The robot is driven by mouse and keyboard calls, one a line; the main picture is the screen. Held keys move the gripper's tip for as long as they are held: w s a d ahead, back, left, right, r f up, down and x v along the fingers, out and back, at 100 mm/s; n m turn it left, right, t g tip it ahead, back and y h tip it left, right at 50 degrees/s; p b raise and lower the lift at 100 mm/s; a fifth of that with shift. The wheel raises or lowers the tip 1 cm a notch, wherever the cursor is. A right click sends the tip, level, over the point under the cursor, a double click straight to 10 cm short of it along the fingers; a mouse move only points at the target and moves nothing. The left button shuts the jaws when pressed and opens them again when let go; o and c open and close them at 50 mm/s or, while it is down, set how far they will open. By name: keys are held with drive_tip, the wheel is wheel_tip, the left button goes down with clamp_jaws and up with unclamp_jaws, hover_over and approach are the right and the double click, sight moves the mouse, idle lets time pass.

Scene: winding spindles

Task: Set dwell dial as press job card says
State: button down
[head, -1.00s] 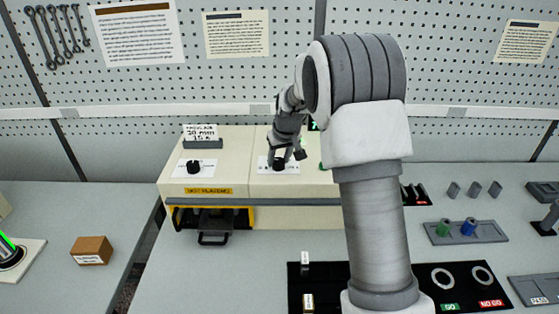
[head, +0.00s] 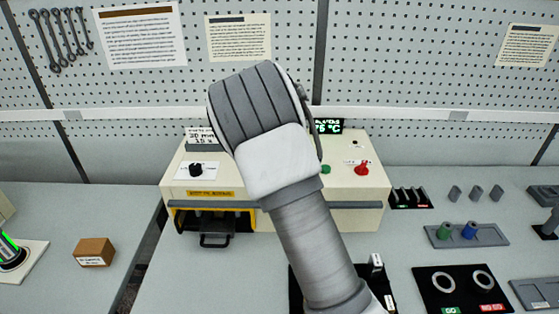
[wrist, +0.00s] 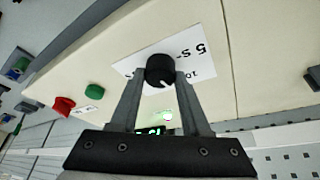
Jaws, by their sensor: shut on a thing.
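The dwell dial (wrist: 160,68) is a black knob on a white scale plate (wrist: 195,50) in the wrist view. My gripper (wrist: 161,78) is shut on the knob, one finger on each side. A white pointer mark shows on the knob's lower side in that picture. In the head view my arm hides the gripper and this dial. The press job card (head: 199,136) stands at the back left of the cream press (head: 355,190), partly covered by my arm; it reads about "20 mm" and "15 s".
Another black knob (head: 196,170) sits on the press's left side. A green button (head: 326,169) and a red knob (head: 362,168) are on the right, beside a lit temperature display (head: 328,126). A black go/no-go board (head: 461,289) lies on the bench.

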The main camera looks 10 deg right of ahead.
drive_tip(key=m+g, duration=0.1)
drive_tip(key=m, duration=0.2)
drive_tip(key=shift+w+a+m+h+p, duration=0.1)
drive_tip(key=shift+m+h+p, duration=0.2)
drive_tip(key=shift+h+p, duration=0.1)
drive_tip(key=shift+m+g+p, duration=0.5)
drive_tip(key=shift+m+g, duration=0.4)
drive_tip(key=shift+m, duration=1.1)
drive_tip(key=shift+w, duration=0.1)
drive_tip(key=shift+c, duration=1.9)
unclamp_jaws()
drive_tip(key=v, duration=1.7)
drive_tip(key=shift+a, duration=0.3)
drive_tip(key=shift+r, duration=0.1)
